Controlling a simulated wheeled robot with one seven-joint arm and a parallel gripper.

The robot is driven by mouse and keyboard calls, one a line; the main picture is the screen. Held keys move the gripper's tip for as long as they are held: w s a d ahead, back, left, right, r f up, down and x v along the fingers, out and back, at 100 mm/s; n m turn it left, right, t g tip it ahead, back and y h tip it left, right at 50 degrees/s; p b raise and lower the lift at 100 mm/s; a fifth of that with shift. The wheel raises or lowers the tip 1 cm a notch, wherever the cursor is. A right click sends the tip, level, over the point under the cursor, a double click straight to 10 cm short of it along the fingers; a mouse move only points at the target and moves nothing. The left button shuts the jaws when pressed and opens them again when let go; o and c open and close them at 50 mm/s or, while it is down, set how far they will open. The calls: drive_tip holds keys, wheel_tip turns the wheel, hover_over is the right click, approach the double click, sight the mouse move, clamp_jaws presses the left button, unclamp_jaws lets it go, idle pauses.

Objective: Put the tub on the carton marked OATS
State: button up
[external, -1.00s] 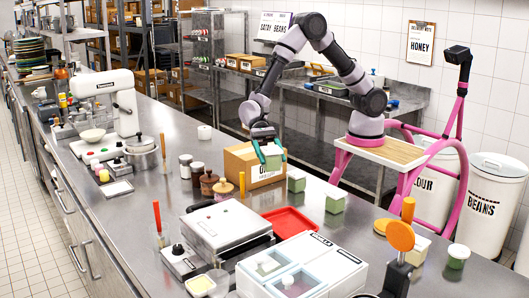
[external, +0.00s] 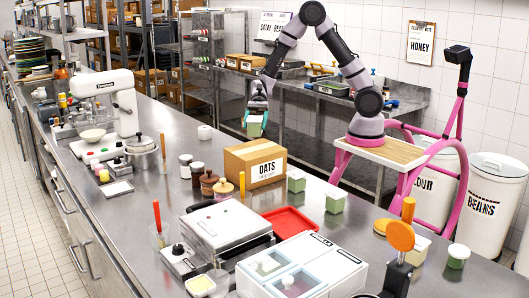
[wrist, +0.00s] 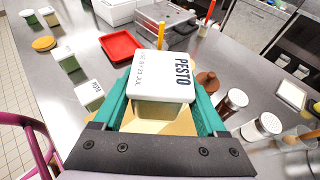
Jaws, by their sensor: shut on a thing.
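My gripper (external: 257,108) is shut on a tub with a white lid and green body (external: 254,128), held up in the air. In the wrist view the tub (wrist: 160,85) sits upright between the teal fingers, its lid marked PESTO. The cardboard carton marked OATS (external: 255,165) stands on the counter, its label facing the camera. In the external view the tub shows just above the carton's top. In the wrist view, tan carton surface (wrist: 182,126) shows below the tub. The exact gap between them cannot be told.
Similar tubs stand right of the carton (external: 296,182) and farther along (external: 335,202). A red tray (external: 288,222) lies in front. A brown jar (external: 208,182) and shakers (external: 197,172) stand close on the carton's left. A white lidded bin unit (external: 302,270) is nearer the camera.

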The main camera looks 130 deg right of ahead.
sight(255, 136)
drive_tip(key=shift+f, duration=2.6)
drive_tip(key=o, duration=1.5)
drive_tip(key=shift+f, duration=0.15)
